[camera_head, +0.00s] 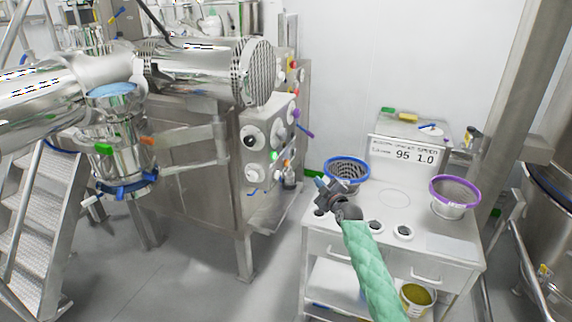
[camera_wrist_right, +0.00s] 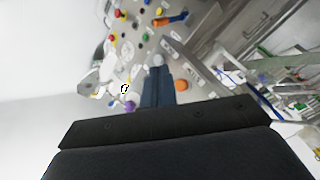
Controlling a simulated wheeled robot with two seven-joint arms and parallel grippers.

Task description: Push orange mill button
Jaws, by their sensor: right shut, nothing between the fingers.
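The steel control panel (camera_head: 262,137) is on the right end of the mill cabinet, with several coloured buttons and knobs. A small orange button (camera_head: 287,155) shows low on it, near a green one; I cannot make out its shape well. In the right wrist view a round orange button (camera_wrist_right: 181,85) lies just right of the fingers. My right gripper (camera_head: 321,184) is at the end of the green-sleeved arm, right of and apart from the panel in the head view. In the wrist view its fingers (camera_wrist_right: 158,64) are together and empty, pointing towards the panel. My left gripper is not in view.
A white cart (camera_head: 452,247) stands under my right arm. It carries a blue-rimmed basket (camera_head: 347,172), a purple-rimmed basket (camera_head: 453,197) and a scale display (camera_head: 404,154). A purple handle (camera_head: 304,131) sticks out from the panel. Metal steps (camera_head: 45,215) stand at left.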

